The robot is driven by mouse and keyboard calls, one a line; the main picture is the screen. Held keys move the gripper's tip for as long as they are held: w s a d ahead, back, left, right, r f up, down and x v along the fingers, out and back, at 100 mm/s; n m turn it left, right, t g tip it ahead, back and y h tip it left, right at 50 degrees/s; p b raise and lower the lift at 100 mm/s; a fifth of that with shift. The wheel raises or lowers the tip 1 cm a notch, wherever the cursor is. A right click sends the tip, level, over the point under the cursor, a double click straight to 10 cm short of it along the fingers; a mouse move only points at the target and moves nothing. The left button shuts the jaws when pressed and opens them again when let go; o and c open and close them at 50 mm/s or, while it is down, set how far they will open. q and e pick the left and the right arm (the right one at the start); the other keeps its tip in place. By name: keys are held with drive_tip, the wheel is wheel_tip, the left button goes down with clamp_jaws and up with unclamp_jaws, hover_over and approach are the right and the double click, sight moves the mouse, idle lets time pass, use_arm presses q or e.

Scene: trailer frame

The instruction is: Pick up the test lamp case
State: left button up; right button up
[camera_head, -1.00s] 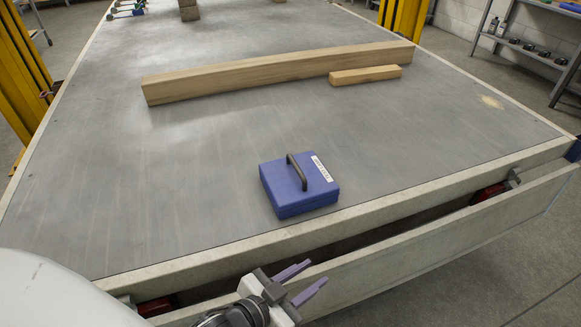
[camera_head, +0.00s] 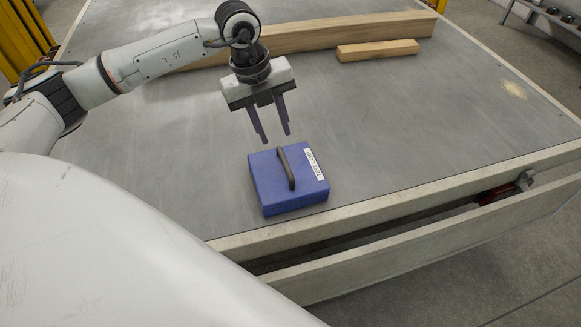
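The test lamp case (camera_head: 297,196) is a blue box with a dark handle (camera_head: 286,168) on top and a white label at its right side. It lies flat on the grey trailer bed near the front edge. My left gripper (camera_head: 279,139) is above the far side of the case and points down. Its two fingers are apart with nothing between them, and they appear clear of the handle. My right gripper is not in view.
A long wooden beam (camera_head: 340,33) lies across the bed behind my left gripper. A short wooden block (camera_head: 377,50) lies in front of it. The trailer's raised edge (camera_head: 400,198) runs close in front of the case. The bed right of the case is clear.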

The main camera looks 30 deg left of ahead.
sight(284, 158)
use_arm(q)
drive_tip(key=f, duration=0.3)
drive_tip(key=d+f, duration=0.1)
drive_tip(key=f, duration=0.2)
drive_tip(key=w+f+p, duration=0.1)
drive_tip(key=f, duration=0.2)
drive_tip(key=shift+w+d+f, duration=0.1)
drive_tip(key=shift+d+f, duration=0.1)
drive_tip(key=shift+f, duration=0.05)
clamp_jaws()
drive_tip(key=shift+r, duration=0.1)
idle(1.0)
